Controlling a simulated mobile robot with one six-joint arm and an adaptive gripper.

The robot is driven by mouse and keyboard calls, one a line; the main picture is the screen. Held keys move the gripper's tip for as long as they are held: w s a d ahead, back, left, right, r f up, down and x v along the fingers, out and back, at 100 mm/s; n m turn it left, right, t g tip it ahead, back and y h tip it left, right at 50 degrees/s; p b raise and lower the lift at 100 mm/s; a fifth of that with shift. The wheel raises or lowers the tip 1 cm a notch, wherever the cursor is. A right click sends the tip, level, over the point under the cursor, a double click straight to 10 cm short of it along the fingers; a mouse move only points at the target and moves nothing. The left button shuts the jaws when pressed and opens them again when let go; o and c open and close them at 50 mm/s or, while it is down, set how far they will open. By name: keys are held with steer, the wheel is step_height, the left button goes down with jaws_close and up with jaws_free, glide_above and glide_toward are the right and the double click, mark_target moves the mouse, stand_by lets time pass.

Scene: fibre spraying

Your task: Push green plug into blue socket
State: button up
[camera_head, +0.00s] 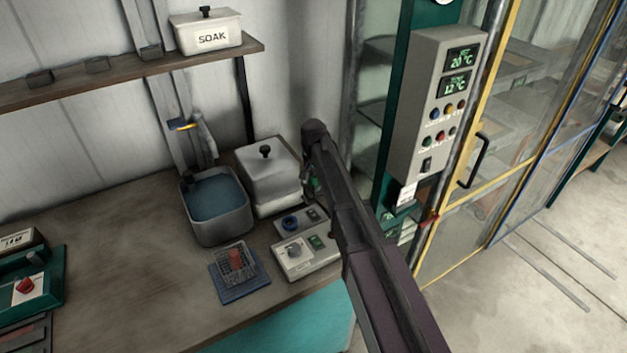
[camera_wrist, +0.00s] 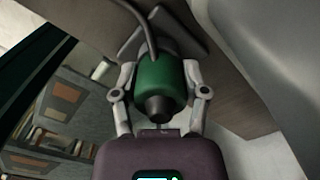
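The green plug (camera_wrist: 160,80) fills the middle of the wrist view, with a dark tip and a cable rising from it. My gripper (camera_wrist: 163,88) has a finger against each side of the plug and is shut on it. In the head view a small piece of green, likely the plug (camera_head: 315,186), shows beside my arm; the arm hides most of my gripper there. The blue socket (camera_head: 291,222) is a round blue ring on top of a small grey control box (camera_head: 308,263). The plug appears above and apart from the socket, slightly to its right.
The box also bears a dial (camera_head: 293,250) and a green switch (camera_head: 316,242). A lidded grey container (camera_head: 268,178) and a water-filled tub (camera_head: 216,200) stand behind and left. A tall control panel (camera_head: 436,100) stands right.

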steer(key=shift+c, duration=1.2)
steer(key=shift+r, duration=0.1)
step_height(320, 180, up, 10)
steer(key=p, duration=1)
